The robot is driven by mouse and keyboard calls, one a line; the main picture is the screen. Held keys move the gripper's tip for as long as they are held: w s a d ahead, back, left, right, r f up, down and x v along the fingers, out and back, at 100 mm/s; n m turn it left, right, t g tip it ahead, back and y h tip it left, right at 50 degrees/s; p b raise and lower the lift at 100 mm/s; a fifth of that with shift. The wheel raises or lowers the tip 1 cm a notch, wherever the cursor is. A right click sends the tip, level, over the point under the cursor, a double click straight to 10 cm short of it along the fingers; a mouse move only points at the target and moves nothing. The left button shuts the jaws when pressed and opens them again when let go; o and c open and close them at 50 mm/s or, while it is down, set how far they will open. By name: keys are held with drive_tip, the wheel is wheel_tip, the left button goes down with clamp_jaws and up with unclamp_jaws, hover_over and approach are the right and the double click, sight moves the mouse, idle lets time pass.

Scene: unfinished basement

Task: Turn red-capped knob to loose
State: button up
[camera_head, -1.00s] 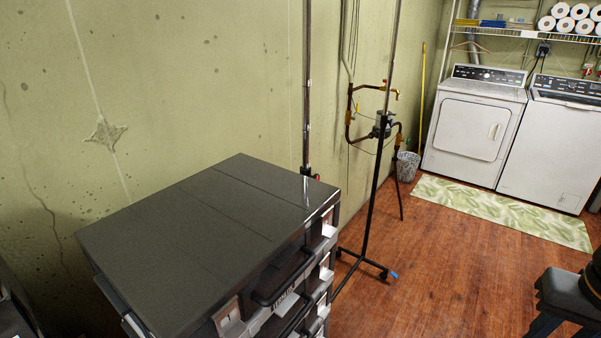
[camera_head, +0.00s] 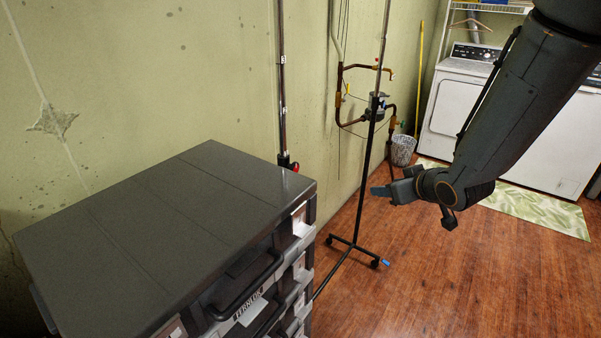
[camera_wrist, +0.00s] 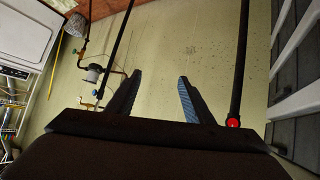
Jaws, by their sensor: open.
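The red-capped knob (camera_head: 294,167) is a small red spot low on a dark vertical pole (camera_head: 283,110) against the wall, just behind the dark cabinet's far right corner. In the wrist view the red cap (camera_wrist: 233,122) shows on the pole to the right of my fingers. My gripper (camera_head: 380,193) is at the right in the head view, in front of the wheeled stand and well apart from the knob. In the wrist view my gripper (camera_wrist: 160,82) has its two fingers apart, with bare wall between them. The knob's turn position is too small to tell.
A dark drawer cabinet (camera_head: 170,225) stands at the left, close to the knob. A black wheeled stand (camera_head: 364,190) and copper pipes (camera_head: 342,95) are between cabinet and bin (camera_head: 402,151). The dryer (camera_head: 455,105) is at the back.

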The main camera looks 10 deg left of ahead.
drive_tip(key=w+a+n+y, duration=0.1)
drive_tip(key=a+n+y, duration=0.3)
drive_tip(key=a, duration=0.5)
drive_tip(key=n+g+y, duration=0.2)
drive_tip(key=g+y, duration=0.1)
drive_tip(key=y, duration=0.5)
approach(296, 168)
drive_tip(key=a, duration=0.2)
drive_tip(key=x, duration=0.4)
drive_tip(key=p+x, duration=0.1)
drive_tip(key=x, duration=0.1)
drive_tip(key=shift+w+a, duration=0.2)
drive_tip(key=shift+w, duration=0.2)
drive_tip(key=c, duration=1)
